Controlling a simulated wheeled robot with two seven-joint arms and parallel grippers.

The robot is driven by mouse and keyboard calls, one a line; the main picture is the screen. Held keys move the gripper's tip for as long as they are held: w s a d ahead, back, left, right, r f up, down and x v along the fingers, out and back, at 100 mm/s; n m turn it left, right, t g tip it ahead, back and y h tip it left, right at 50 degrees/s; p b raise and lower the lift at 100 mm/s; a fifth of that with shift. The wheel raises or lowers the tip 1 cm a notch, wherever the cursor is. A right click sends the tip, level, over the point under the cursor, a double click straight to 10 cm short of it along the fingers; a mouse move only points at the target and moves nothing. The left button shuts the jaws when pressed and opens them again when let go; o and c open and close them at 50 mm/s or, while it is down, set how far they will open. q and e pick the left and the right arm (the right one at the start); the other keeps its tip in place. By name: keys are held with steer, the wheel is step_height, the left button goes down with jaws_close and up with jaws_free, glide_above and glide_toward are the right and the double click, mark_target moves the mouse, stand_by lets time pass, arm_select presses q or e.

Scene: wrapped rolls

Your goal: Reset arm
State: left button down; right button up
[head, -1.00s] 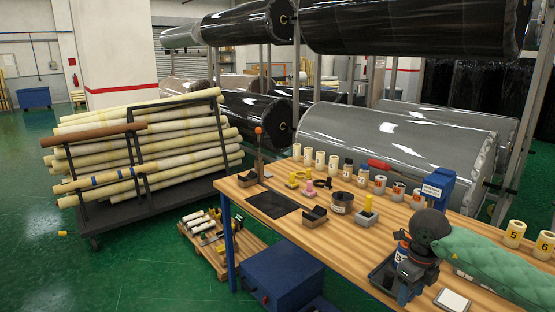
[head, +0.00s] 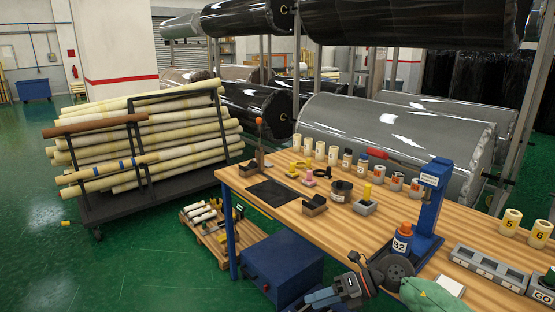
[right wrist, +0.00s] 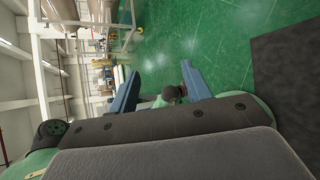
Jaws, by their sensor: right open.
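My right gripper (head: 324,298) is low in the head view, off the front edge of the workbench (head: 468,222), pointing left. Its dark wrist joint and green arm come in from the lower right. In the right wrist view its two blue fingers (right wrist: 160,71) are spread apart with nothing held between them. Green floor and distant racks show beyond them. An orange-capped bottle labelled B2 (head: 402,240) stands at the blue stand (head: 433,200), just behind my right wrist. My left gripper is not identifiable in either view.
Several small labelled rolls (head: 320,150) line the bench's back edge. A grey labelled tray (head: 488,268) lies at right, near rolls 5 (head: 511,221) and 6 (head: 541,233). A blue cabinet (head: 282,268) sits under the bench. Floor to the left is open.

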steer(key=w+a+r+m+t+y, duration=0.2)
steer(key=a+m+t+y, duration=0.2)
steer(key=m+t+y, duration=0.15)
steer(key=w+d+f+m+t+h, duration=0.3)
steer(key=m+t, duration=0.6)
steer(key=m, duration=0.2)
steer(key=s+d+f+m+t+h, duration=0.1)
steer(key=d+f+m+h, duration=0.3)
steer(key=f+m+h, duration=0.4)
steer(key=s+d+f+m+h, duration=0.1)
steer(key=d+f+m+h, duration=0.35)
steer(key=f+m, duration=0.45)
steer(key=s+d+f+m+g+h, duration=0.1)
steer(key=s+f+m+g+h, duration=0.2)
steer(key=s+f+g, duration=0.8)
steer(key=s+a+f+m+g, duration=0.1)
steer(key=s+f, duration=0.6)
steer(key=s, duration=0.3)
steer(key=s+a+f+m+g+y, duration=0.1)
steer(key=s+a+f+g, duration=0.1)
steer(key=s+f, duration=0.6)
steer(key=s, duration=0.2)
steer(key=shift+s+f, duration=0.15)
steer(key=shift+s, duration=0.25)
